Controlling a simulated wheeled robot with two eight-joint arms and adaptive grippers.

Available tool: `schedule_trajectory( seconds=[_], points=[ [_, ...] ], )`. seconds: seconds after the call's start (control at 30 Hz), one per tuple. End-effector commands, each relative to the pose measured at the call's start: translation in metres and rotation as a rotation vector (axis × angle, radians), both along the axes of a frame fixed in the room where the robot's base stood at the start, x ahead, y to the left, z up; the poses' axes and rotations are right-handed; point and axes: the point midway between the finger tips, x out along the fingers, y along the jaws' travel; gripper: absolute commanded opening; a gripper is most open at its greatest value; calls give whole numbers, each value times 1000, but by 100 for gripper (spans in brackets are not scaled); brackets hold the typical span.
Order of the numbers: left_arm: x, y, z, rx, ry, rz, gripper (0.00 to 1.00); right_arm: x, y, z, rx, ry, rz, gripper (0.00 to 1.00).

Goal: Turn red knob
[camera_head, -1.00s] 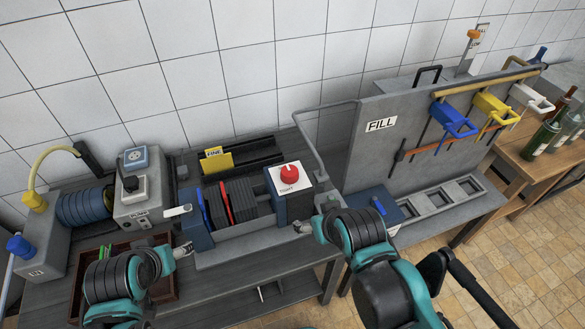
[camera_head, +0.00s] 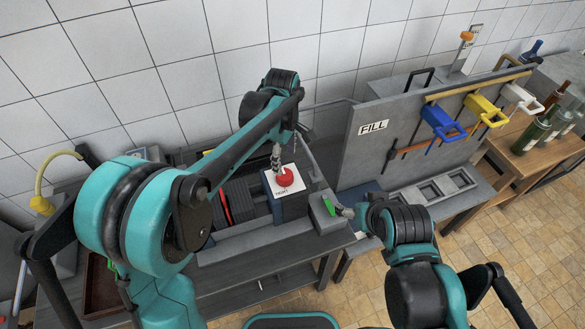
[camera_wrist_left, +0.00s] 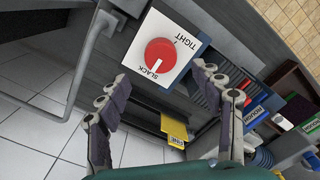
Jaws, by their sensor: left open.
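The red knob (camera_head: 285,177) sits on a white square plate on top of a dark blue block at the bench. In the left wrist view the knob (camera_wrist_left: 160,54) shows a white line pointing towards the word SLACK; TIGHT is on another side of the plate. My left gripper (camera_head: 277,157) reaches down just behind the knob. In its wrist view its two fingers (camera_wrist_left: 155,76) are spread wide and empty, with the plate beyond and between them. My right gripper (camera_head: 342,211) is low at the bench's right end, beside a small green piece (camera_head: 328,206); its finger opening is unclear.
A grey panel marked FILL (camera_head: 373,128) stands to the right, with blue (camera_head: 441,120) and yellow (camera_head: 485,108) handles. Green bottles (camera_head: 530,137) stand at far right. A yellow FINE tag (camera_wrist_left: 174,130) shows in the wrist view. My left arm hides the left bench.

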Motion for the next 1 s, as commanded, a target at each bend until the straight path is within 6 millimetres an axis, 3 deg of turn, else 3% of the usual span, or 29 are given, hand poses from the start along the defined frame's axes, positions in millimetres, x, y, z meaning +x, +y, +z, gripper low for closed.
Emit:
schedule_trajectory(
  seconds=[0.4,0.8,0.87,1.0],
  points=[
    [0,0,-64,0,-1,0,66,0,0,-16,0,0,0,75],
    [0,0,-74,0,-1,-1,66,0,0,-17,0,0,0,75],
    [0,0,-74,-1,-2,-1,56,0,0,-17,0,0,0,75],
    [0,0,-74,-1,-2,-1,19,0,0,-17,0,0,0,75]
  ],
)
